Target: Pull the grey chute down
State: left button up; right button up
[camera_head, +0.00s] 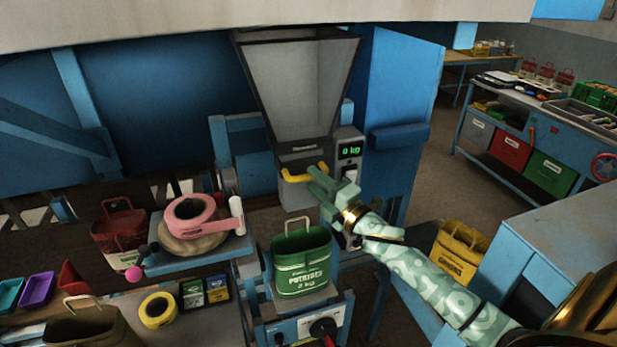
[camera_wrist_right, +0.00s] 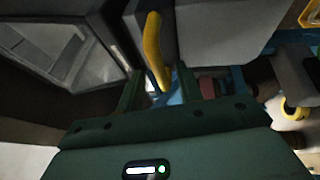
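The grey chute (camera_head: 294,198) hangs under a large grey hopper (camera_head: 300,85) and carries a curved yellow handle (camera_head: 298,178). My right gripper (camera_head: 318,180) is at the right end of this handle. In the right wrist view the yellow handle (camera_wrist_right: 154,48) reaches down between the two green fingers (camera_wrist_right: 158,88), which stand apart with clear room beside it. Whether a finger touches the handle cannot be told. A green potatoes sack (camera_head: 301,262) stands open below the chute. My left gripper is not in view.
A display (camera_head: 350,151) reading 0 kg is right of the chute. A yellow sack (camera_head: 458,252) stands at right. A blue-sided bench (camera_head: 560,240) is near my right arm.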

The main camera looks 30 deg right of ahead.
jog(key=shift+x, duration=1.5)
grip_shut()
notch_tip(320, 180, down, 17)
jog(key=b, duration=1.3)
jog(key=shift+r, duration=0.2)
jog(key=shift+s+f, duration=0.1)
grip_release()
